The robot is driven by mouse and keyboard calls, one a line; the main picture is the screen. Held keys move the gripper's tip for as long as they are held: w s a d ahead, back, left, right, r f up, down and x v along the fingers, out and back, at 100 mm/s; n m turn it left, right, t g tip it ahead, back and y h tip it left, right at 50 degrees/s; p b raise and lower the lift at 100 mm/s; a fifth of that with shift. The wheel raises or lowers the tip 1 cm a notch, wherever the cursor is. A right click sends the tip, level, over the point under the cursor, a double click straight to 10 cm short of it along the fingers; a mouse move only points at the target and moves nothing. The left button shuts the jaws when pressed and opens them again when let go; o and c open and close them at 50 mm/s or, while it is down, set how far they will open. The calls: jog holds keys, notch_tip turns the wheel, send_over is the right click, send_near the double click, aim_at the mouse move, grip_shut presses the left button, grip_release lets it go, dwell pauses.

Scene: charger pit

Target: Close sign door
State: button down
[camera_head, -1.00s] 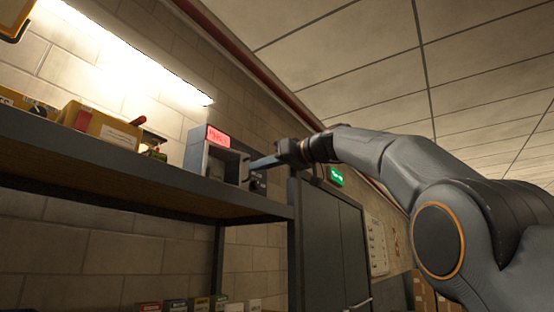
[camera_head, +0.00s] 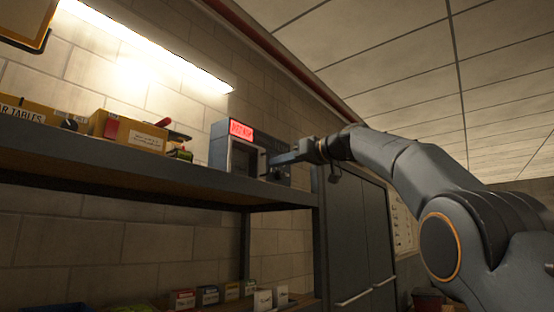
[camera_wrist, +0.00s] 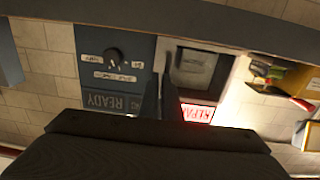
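A grey sign box (camera_head: 218,152) stands on the shelf, with a lit red sign (camera_head: 241,130) on top and a framed opening below it. The wrist view shows it upside down, with the window-like opening (camera_wrist: 196,68) above the red sign (camera_wrist: 198,112). A dark panel (camera_head: 279,172) with a knob and a READY label sits beside the box; it also shows in the wrist view (camera_wrist: 100,75). I cannot tell surely whether this panel is the door. My gripper (camera_head: 272,160) is at the box's right side, its fingers (camera_wrist: 162,78) together between panel and opening. Contact is unclear.
The shelf (camera_head: 130,165) carries yellow bins (camera_head: 130,131) left of the box. Grey cabinets (camera_head: 355,235) stand to the right below my arm. Small boxes (camera_head: 207,295) sit on a lower shelf. A bright lamp (camera_head: 150,45) hangs on the wall above.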

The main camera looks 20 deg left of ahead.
jog(key=shift+r, duration=0.1)
dwell(0.3)
jog(key=w+b+v, duration=0.1)
jog(key=b+v, duration=0.2)
jog(key=v, duration=0.3)
jog(key=w+d+b+v, duration=0.1)
jog(key=b+v, duration=0.2)
jog(key=v, duration=0.4)
jog(key=shift+w+d, duration=0.3)
jog(key=shift+d, duration=0.1)
